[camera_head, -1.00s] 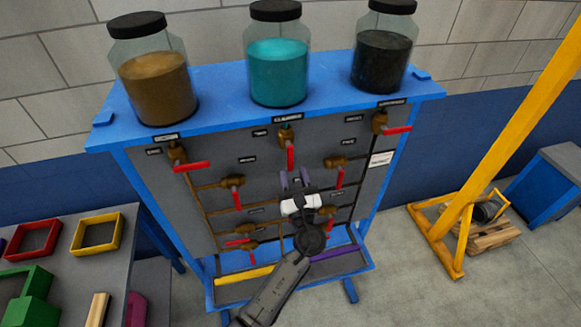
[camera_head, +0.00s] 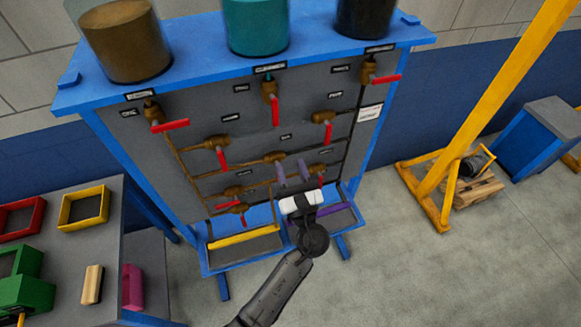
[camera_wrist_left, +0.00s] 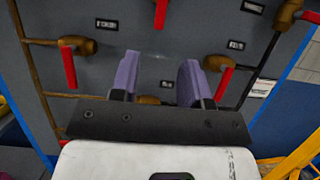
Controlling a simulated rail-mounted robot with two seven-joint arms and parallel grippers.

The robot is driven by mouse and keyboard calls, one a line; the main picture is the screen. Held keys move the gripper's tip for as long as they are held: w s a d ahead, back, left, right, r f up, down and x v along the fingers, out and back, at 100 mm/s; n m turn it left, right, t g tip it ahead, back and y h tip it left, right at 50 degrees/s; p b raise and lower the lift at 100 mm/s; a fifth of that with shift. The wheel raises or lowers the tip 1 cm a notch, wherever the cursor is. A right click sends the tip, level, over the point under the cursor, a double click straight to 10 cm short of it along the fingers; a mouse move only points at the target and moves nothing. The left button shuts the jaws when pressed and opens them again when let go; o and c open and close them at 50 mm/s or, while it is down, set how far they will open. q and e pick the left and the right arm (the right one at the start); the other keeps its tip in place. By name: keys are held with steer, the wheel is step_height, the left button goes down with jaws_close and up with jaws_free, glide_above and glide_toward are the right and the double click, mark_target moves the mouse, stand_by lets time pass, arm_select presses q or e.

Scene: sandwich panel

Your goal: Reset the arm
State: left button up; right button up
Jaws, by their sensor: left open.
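My left gripper (camera_head: 293,173) is in front of the lower right part of the grey valve panel (camera_head: 250,115). Its two purple fingers are apart with nothing between them. In the left wrist view the open fingers (camera_wrist_left: 158,78) point at the panel. Brass valves with red handles stand around them, one handle (camera_wrist_left: 69,68) to the left and another (camera_wrist_left: 225,82) just right of the right finger. A brass valve shows partly behind the fingers. I cannot tell whether a finger touches anything. My right gripper is not in view.
Jars of brown (camera_head: 125,40), teal (camera_head: 255,25) and black contents stand on the blue frame's top. A table with red, yellow (camera_head: 84,208) and green bins is at left. A yellow post (camera_head: 490,110) stands at right.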

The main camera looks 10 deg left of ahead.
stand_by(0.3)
arm_select(q)
steer(key=s+a+f+n+g+h, duration=0.1)
steer(key=a+f+n+g, duration=0.2)
steer(key=n, duration=0.9)
steer(key=s+a+f+n+g+h, duration=0.15)
steer(key=n+g, duration=0.35)
steer(key=n, duration=0.7)
steer(key=s+a+f+n+g+h+p, duration=0.1)
steer(key=s+a+f+g+h+p, duration=0.1)
steer(key=s, duration=0.9)
steer(key=s+a+f+n+g+h+p, duration=0.2)
steer(key=s+a+g+h+p, duration=0.1)
steer(key=s, duration=0.7)
steer(key=s+a+f+n+g+h+p, duration=0.1)
steer(key=s+a+f+g+h+p, duration=0.1)
steer(key=s, duration=0.9)
steer(key=a+g+h+p, duration=0.1)
steer(key=a+p, duration=0.1)
steer(key=a, duration=0.1)
steer(key=shift+s+f+n, duration=0.15)
steer(key=shift+s+n, duration=0.15)
steer(key=shift+s, duration=0.05)
